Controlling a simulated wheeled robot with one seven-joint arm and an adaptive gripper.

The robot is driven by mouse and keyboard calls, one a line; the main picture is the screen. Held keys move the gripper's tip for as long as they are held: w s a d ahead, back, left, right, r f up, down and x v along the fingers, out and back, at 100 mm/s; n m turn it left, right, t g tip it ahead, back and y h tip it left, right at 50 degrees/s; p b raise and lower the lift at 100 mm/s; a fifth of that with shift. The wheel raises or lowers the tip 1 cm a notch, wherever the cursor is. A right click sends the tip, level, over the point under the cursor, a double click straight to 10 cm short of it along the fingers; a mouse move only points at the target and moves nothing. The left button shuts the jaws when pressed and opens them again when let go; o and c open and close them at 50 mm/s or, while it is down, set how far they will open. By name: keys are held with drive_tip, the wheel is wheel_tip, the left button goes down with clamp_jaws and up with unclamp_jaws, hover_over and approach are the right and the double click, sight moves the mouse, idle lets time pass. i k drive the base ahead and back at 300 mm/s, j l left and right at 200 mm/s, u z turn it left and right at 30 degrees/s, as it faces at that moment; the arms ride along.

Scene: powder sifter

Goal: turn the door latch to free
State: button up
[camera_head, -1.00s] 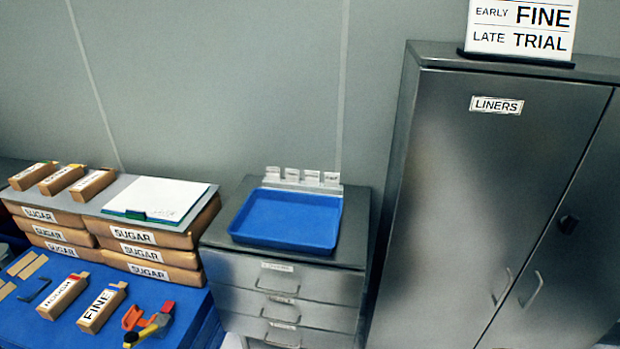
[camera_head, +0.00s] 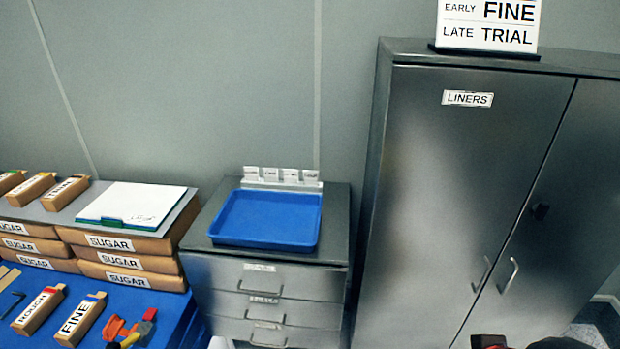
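The grey metal cabinet (camera_head: 440,190) with a LINERS label stands at the right, and both its doors look closed. Two handles (camera_head: 508,275) flank the seam lower down. Dark parts with a bit of red, which look like my gripper (camera_head: 525,344), just enter the bottom edge in front of the cabinet.
A drawer unit (camera_head: 275,283) with a blue tray (camera_head: 266,219) on top stands left of the cabinet. Sugar bags (camera_head: 120,261) and a blue table (camera_head: 110,301) with ROUGH and FINE boxes are further left. A sign (camera_head: 487,24) stands on the cabinet. A dark object (camera_head: 603,322) lies at lower right.

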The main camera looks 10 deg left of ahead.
sight(541, 208)
drive_tip(key=i+l+z, duration=0.1)
drive_tip(key=l+z, duration=0.3)
drive_tip(key=i+l+z, duration=0.1)
drive_tip(key=z, duration=0.25)
drive_tip(key=i+l+z, duration=0.15)
drive_tip(key=z, duration=0.25)
drive_tip(key=i+l, duration=0.05)
drive_tip(key=l, duration=0.05)
